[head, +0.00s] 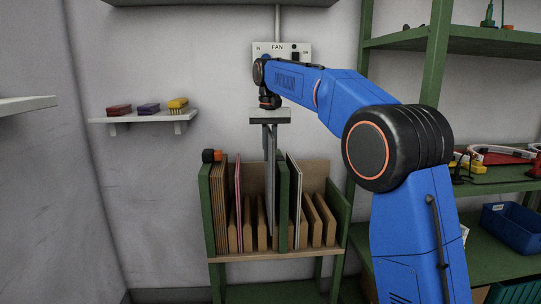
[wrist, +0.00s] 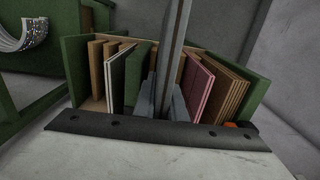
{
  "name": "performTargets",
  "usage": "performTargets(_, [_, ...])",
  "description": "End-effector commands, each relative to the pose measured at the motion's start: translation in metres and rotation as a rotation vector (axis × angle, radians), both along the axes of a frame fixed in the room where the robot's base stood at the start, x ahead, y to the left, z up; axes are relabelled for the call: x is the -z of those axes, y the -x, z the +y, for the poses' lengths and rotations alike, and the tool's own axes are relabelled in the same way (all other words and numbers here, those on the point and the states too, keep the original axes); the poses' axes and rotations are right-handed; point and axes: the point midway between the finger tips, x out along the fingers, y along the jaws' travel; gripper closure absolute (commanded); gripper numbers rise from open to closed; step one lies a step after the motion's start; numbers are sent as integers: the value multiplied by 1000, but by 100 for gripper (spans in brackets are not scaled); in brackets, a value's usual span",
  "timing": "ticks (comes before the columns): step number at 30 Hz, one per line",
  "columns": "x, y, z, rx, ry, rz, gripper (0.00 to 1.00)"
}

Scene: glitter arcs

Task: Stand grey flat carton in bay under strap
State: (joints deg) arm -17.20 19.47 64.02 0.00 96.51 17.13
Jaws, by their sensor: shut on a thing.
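My gripper (head: 270,140) points straight down above the green rack (head: 204,205), shut on the grey flat carton (head: 271,195). The carton is upright and seen nearly edge-on. Its lower part is inside the rack, just left of the green middle divider (head: 284,205) and right of the pink panel (head: 238,205). In the wrist view the carton (wrist: 174,50) runs between the fingers, with the pink panel (wrist: 196,88) to the right and the divider (wrist: 137,75) to the left. I cannot tell whether its bottom touches the rack floor. I cannot make out a strap.
Brown boards (head: 219,205) fill the rack's left end, with an orange and black piece (head: 211,156) on top. A white panel (head: 295,200) and brown cartons (head: 326,220) stand right of the divider. A wall shelf (head: 145,118) is at left; green shelving (head: 440,60) is at right.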

Motion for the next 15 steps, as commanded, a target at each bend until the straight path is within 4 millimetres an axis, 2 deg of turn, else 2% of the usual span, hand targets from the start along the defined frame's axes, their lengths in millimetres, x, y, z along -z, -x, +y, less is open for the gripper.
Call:
performTargets(3, [0, -6, 0, 0, 0, -1, 100])
performTargets(15, [0, -11, 0, 1, 0, 0, 100])
